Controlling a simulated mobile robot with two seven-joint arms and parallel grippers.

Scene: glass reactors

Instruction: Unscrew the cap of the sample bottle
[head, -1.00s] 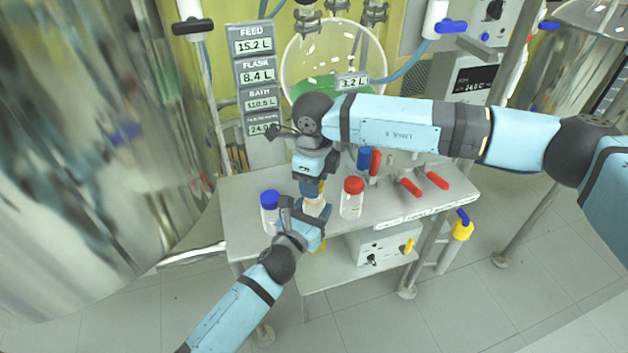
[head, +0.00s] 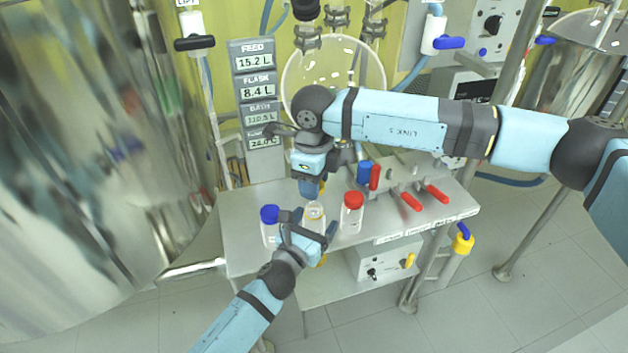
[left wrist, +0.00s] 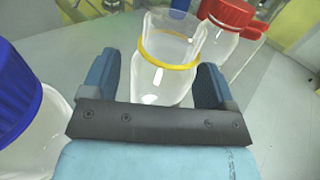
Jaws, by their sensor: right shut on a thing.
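The sample bottle (head: 314,212) is clear glass with a yellow neck ring. Its mouth looks bare, and it stands upright between the blue-capped and red-capped bottles. The left wrist view shows the bottle (left wrist: 165,80) between the two fingers of my left gripper (left wrist: 155,80). In the head view my left gripper (head: 308,238) is around its body. My right gripper (head: 312,192) points down just above the mouth, shut on the cap. The cap is mostly hidden by the fingers; only a little yellow shows there.
A blue-capped bottle (head: 270,226) stands close on the left and a red-capped bottle (head: 352,213) close on the right. Red valve handles (head: 411,201) are farther right on the steel bench (head: 240,205). A large metal vessel (head: 90,150) fills the left side.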

